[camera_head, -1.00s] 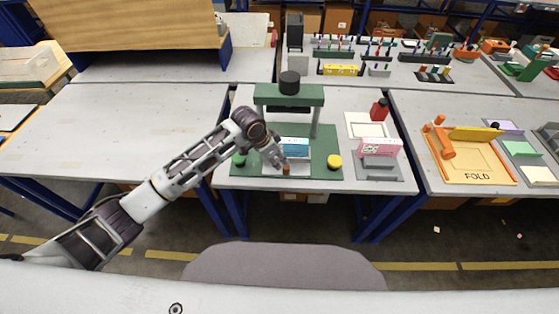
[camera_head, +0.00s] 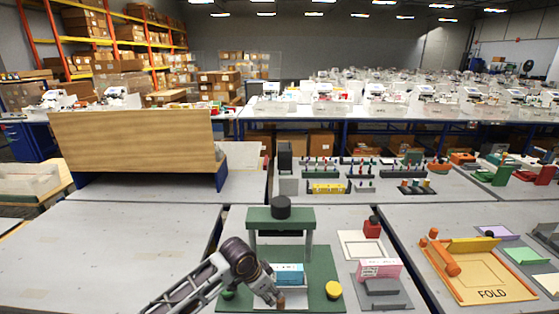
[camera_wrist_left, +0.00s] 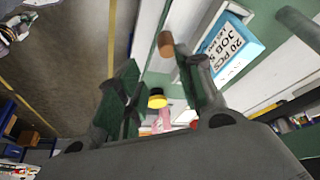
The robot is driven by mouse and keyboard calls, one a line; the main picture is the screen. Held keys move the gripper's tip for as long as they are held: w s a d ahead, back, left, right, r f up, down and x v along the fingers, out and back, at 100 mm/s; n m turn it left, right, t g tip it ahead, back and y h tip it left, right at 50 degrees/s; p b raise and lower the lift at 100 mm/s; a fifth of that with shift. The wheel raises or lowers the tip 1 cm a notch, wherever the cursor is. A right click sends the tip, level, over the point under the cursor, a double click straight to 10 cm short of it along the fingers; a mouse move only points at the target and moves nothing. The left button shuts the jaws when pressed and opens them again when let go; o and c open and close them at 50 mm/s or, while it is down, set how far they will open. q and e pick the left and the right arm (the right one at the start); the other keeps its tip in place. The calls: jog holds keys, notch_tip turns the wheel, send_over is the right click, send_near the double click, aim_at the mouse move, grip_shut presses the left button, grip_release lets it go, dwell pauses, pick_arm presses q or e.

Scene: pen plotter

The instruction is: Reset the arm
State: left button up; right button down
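My left arm reaches in from the lower left in the head view. Its gripper (camera_head: 272,297) is at the front of the green plotter or press station (camera_head: 318,262), beside a small brown cylinder (camera_head: 281,301). In the left wrist view the two fingers (camera_wrist_left: 157,60) stand apart with nothing held between them. The brown cylinder (camera_wrist_left: 166,44) shows just beyond the fingertips, nearer the right finger. A blue box (camera_head: 289,273) with printed text stands behind the gripper; it also shows in the wrist view (camera_wrist_left: 232,48). My right gripper is not in view.
A green frame with a black top (camera_head: 281,209) rises behind the blue box. A yellow knob (camera_head: 333,290) is to the right. A pink box (camera_head: 380,268) and orange fold board (camera_head: 480,272) stand farther right. The left tabletop (camera_head: 110,255) is clear.

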pick_arm(q)
jog(key=shift+s+n, duration=1.1)
jog(key=shift+s, duration=2.85)
jog(key=s+a+f+n+t+y, duration=0.15)
jog(key=s+a+n, duration=0.25)
jog(key=s+a, duration=0.4)
jog(key=s+a+f+n+g+y, duration=0.1)
jog(key=s+a+n+y, duration=0.15)
jog(key=s+a, duration=0.65)
notch_tip(320, 180, down, 33)
jog(key=a, duration=0.2)
jog(key=s+a+f+g, duration=0.1)
jog(key=s+a+f, duration=0.1)
jog(key=s+f, duration=0.8)
jog(key=s+a+f+g, duration=0.1)
jog(key=s+a+f, duration=0.1)
jog(key=s+f, duration=0.7)
jog(key=s, duration=0.3)
jog(key=shift+s+f, duration=0.3)
jog(key=shift+f, duration=0.1)
